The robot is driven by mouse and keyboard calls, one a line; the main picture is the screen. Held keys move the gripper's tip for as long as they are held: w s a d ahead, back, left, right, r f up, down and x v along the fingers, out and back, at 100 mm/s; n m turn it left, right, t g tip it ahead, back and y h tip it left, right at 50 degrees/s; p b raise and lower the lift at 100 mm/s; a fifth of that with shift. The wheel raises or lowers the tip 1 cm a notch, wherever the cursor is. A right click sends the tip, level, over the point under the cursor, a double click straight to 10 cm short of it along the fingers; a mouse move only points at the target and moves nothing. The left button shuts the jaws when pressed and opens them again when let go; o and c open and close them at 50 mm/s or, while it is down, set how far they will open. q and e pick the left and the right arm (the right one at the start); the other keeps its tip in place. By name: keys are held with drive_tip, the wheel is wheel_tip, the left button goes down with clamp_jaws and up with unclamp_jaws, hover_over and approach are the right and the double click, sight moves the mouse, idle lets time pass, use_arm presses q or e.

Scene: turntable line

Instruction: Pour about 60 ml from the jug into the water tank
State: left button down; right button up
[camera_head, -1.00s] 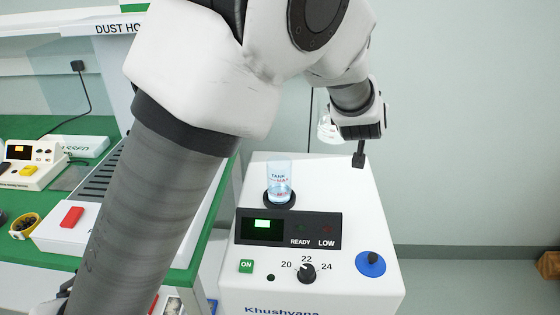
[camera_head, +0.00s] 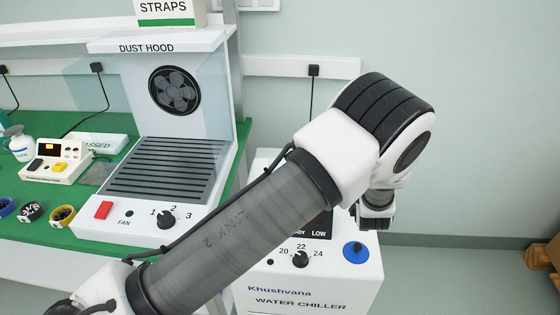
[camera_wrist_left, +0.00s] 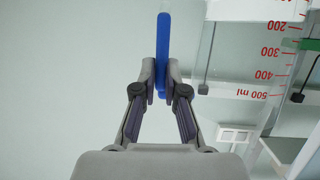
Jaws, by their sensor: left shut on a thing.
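In the left wrist view my left gripper (camera_wrist_left: 162,80) is shut on the blue handle of the clear jug (camera_wrist_left: 163,40). Red marks from 200 to 500 ml show on the jug's clear wall at the right of that view. I cannot tell the water level in it. In the head view the wrist of my left arm is at the right, over the back right of the white water chiller (camera_head: 345,285); its fingers and the jug are hidden there. My arm hides the water tank and most of the chiller's top. My right gripper is not in view.
A dust hood (camera_head: 165,160) stands left on the green bench (camera_head: 75,215). Wall and floor right of the chiller look clear, with a wooden crate (camera_head: 545,265) at the far right.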

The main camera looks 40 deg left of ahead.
use_arm(q)
drive_tip(key=s+a+r+n+t+h+b, duration=0.1)
drive_tip(key=s+a+r+n+t+h, duration=0.2)
drive_tip(key=r, duration=0.9)
drive_tip(key=s+a+n, duration=0.2)
drive_tip(key=a+n, duration=0.2)
drive_tip(key=a, duration=0.2)
drive_tip(key=shift+a+r+n, duration=0.25)
drive_tip(key=shift+r+n, duration=0.05)
drive_tip(key=shift+n, duration=0.1)
drive_tip(key=shift+s+a+r+n+t+h+b, duration=0.25)
drive_tip(key=shift+s+a+r+n+t, duration=0.1)
drive_tip(key=shift+a+r+n, duration=0.25)
drive_tip(key=shift+s+a+r+n+t+h+b, duration=0.15)
drive_tip(key=shift+s+a+r+n+t+b, duration=0.15)
drive_tip(key=shift+a+r+n, duration=0.25)
idle(3.0)
drive_tip(key=w+d+f+m+g+p, duration=0.1)
drive_tip(key=w+d+f+m, duration=0.1)
drive_tip(key=d+f+m, duration=0.2)
drive_tip(key=shift+f+g+y, duration=0.35)
drive_tip(key=shift+y, duration=0.05)
drive_tip(key=shift+w, duration=0.1)
idle(0.8)
